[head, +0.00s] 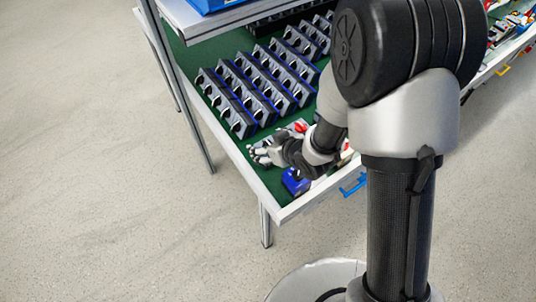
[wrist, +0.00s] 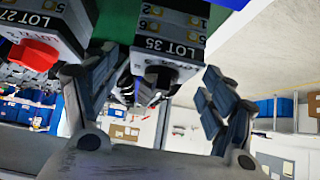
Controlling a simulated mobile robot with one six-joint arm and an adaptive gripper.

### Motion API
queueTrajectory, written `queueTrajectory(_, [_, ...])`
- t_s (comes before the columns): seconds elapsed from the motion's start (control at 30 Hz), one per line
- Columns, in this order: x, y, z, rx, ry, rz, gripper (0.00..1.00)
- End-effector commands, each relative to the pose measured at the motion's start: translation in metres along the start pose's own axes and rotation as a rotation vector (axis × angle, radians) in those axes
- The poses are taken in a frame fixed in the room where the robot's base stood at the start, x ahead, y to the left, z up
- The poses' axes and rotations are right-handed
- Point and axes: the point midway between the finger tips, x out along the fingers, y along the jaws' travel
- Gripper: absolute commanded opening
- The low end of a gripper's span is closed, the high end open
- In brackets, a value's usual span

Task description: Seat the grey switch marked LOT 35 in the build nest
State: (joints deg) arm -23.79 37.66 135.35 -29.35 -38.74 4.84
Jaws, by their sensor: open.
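The grey switch marked LOT 35 (wrist: 167,68) is at the top centre of the wrist view, with a black label band, gold terminals above it and a dark knob below. My gripper (wrist: 160,80) is open, with one finger on each side of this switch. A gap shows at the right finger; I cannot tell whether the left finger touches. In the head view my gripper (head: 264,153) is low over the near part of the green bench, and the switch cannot be made out there. I cannot identify the build nest in either view.
A switch marked LOT 27 with a red knob (wrist: 36,54) stands close left of my gripper. Several rows of grey switches (head: 255,85) fill the bench behind. A blue object (head: 295,182) lies near the white front edge (head: 310,200). A shelf (head: 235,20) overhangs the back.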

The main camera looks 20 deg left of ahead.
Motion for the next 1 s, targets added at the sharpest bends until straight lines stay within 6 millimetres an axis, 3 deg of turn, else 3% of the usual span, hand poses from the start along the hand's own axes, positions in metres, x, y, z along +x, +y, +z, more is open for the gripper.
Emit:
queueTrajectory(0.27, [0.0036, 0.0, -0.0008, 0.0, 0.001, 0.0, 0.77])
queueTrajectory(1.0, [0.0034, 0.0001, -0.0006, 0.0, 0.001, 0.0, 0.28])
